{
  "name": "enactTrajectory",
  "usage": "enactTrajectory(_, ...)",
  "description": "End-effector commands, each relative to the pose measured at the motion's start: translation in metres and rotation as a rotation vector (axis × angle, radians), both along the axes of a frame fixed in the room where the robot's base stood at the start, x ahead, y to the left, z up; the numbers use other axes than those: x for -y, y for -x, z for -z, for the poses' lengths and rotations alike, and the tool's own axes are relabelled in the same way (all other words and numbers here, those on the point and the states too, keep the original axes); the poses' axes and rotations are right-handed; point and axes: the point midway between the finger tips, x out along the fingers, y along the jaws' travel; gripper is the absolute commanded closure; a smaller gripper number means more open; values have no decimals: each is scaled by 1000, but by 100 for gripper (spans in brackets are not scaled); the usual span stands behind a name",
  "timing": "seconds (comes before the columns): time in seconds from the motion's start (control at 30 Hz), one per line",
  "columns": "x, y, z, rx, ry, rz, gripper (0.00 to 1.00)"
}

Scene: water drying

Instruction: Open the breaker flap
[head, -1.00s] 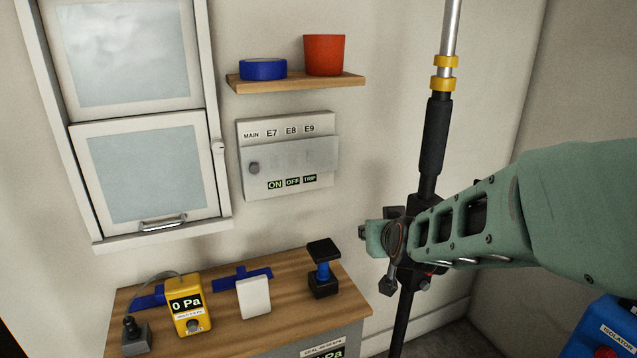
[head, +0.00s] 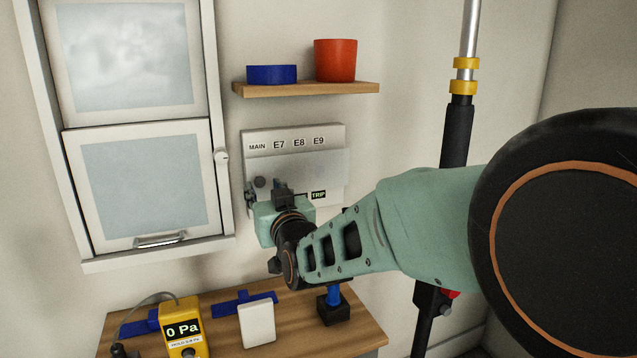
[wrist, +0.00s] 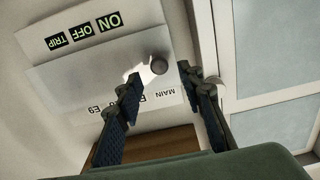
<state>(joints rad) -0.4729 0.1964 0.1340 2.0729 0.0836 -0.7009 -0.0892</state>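The breaker box (head: 335,137) is a pale wall panel labelled MAIN, E7, E8 and E9. Its grey translucent flap (head: 318,168) is down over the middle, and also shows in the wrist view (wrist: 90,72). My gripper (head: 266,192) is in front of the box's lower left. In the wrist view my gripper (wrist: 160,82) is open with nothing between its fingers. Contact with the knob cannot be told.
Below, a bench (head: 220,338) holds a yellow gauge (head: 183,330). A vertical pole (head: 457,140) stands right.

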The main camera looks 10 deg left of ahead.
Motion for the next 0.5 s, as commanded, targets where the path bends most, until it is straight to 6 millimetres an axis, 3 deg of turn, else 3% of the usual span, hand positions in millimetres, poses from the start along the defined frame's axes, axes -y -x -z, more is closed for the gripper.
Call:
enactTrajectory(0.2, -16, -25, 0, 0, 1, -1, 65)
enactTrajectory(0.5, -21, -34, 0, 0, 1, 0, 65)
